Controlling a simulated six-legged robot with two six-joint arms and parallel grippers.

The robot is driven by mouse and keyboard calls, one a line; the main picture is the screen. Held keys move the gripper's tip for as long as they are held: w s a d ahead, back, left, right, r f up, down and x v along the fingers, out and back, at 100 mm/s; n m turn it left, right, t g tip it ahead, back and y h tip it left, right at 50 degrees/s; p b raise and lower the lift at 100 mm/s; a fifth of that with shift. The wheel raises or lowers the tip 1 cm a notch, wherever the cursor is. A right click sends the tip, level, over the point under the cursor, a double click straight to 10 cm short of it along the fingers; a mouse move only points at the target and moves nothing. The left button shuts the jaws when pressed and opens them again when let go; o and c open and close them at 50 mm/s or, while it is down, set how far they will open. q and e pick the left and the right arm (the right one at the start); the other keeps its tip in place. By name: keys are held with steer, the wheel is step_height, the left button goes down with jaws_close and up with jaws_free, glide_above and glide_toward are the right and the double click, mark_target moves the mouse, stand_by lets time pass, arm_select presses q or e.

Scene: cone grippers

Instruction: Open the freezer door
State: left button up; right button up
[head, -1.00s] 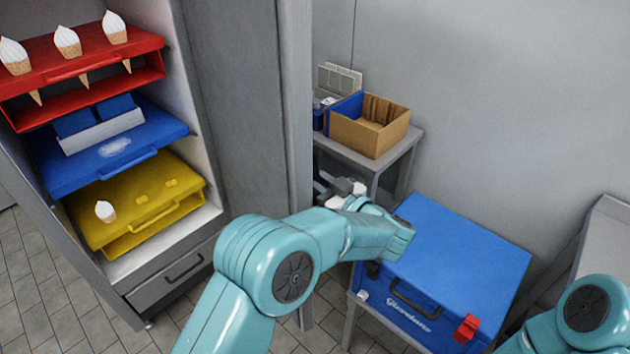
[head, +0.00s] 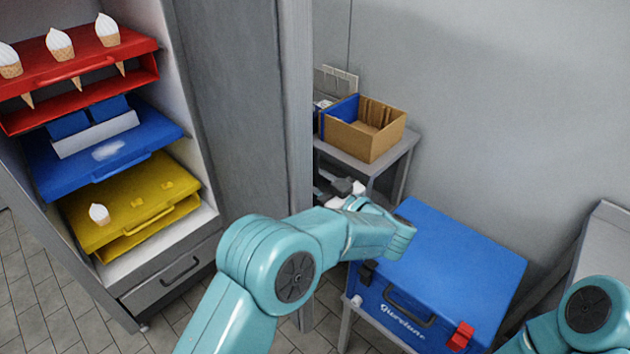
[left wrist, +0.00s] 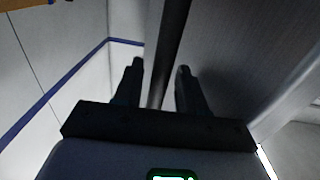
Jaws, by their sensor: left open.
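The freezer (head: 172,272) stands at the left in the head view, with its shelves exposed. Its tall grey door (head: 235,120) is swung open, with its edge toward me. My left gripper (head: 333,187) reaches to the door's outer side, past its edge. In the left wrist view a dark vertical bar, apparently the door handle (left wrist: 172,45), runs between the two fingers of my left gripper (left wrist: 158,72). The fingers are apart, with a gap visible beside the bar. My right arm shows at the lower right, but its gripper is out of view.
A cardboard box (head: 362,142) stands on a small table. A blue case (head: 450,260) on a stand lies right of my left arm.

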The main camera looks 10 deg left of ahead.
arm_select(q)
steer(key=shift+d+f, duration=0.1)
steer(key=shift+d, duration=0.15)
steer(key=v, duration=0.7)
steer(key=shift+b, duration=0.45)
steer(key=shift+s, duration=0.1)
steer(key=shift+a, duration=0.1)
